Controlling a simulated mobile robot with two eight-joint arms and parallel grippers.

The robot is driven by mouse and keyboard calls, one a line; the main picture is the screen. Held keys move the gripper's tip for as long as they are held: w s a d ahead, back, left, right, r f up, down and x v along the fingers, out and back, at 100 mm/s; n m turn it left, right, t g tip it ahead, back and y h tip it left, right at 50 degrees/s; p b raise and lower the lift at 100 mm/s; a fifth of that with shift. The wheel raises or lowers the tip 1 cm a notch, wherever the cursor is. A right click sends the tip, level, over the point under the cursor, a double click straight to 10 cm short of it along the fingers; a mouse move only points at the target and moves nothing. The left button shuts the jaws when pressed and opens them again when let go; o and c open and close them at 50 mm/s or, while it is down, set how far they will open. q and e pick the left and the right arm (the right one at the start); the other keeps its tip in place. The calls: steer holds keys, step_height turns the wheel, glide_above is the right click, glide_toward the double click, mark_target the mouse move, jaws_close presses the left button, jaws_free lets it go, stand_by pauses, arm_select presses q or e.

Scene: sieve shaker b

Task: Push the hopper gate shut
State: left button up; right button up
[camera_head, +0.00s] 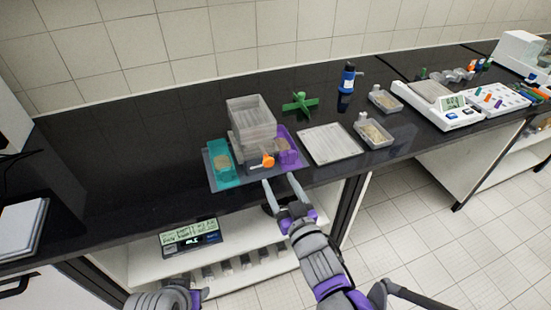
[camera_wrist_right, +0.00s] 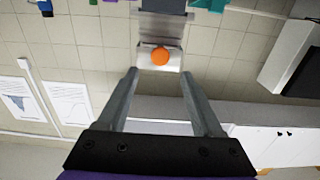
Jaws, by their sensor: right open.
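The hopper (camera_head: 251,117) is a clear, box-like container on top of the sieve shaker on the black bench. The gate's orange knob (camera_head: 268,161) faces me at the front, low on the shaker. In the right wrist view the knob (camera_wrist_right: 160,56) sits on a pale metal plate, centred between my fingers. My right gripper (camera_head: 279,178) is open and empty, just in front of the knob and apart from it. How far the gate is drawn out is hard to tell. Part of my left arm shows at the bottom left, but its gripper is out of view.
A teal bin (camera_head: 220,161) and a purple bin (camera_head: 287,148) flank the shaker. A flat pale tray (camera_head: 331,144), a green knob-like part (camera_head: 299,105), a blue bottle (camera_head: 347,80) and sample trays (camera_head: 373,133) stand to the right.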

mark_target(269, 163)
steer(key=x, duration=0.9)
steer(key=shift+f+p, duration=0.1)
steer(key=shift+p, duration=0.2)
steer(key=shift+s, duration=0.1)
jaws_close()
stand_by(0.8)
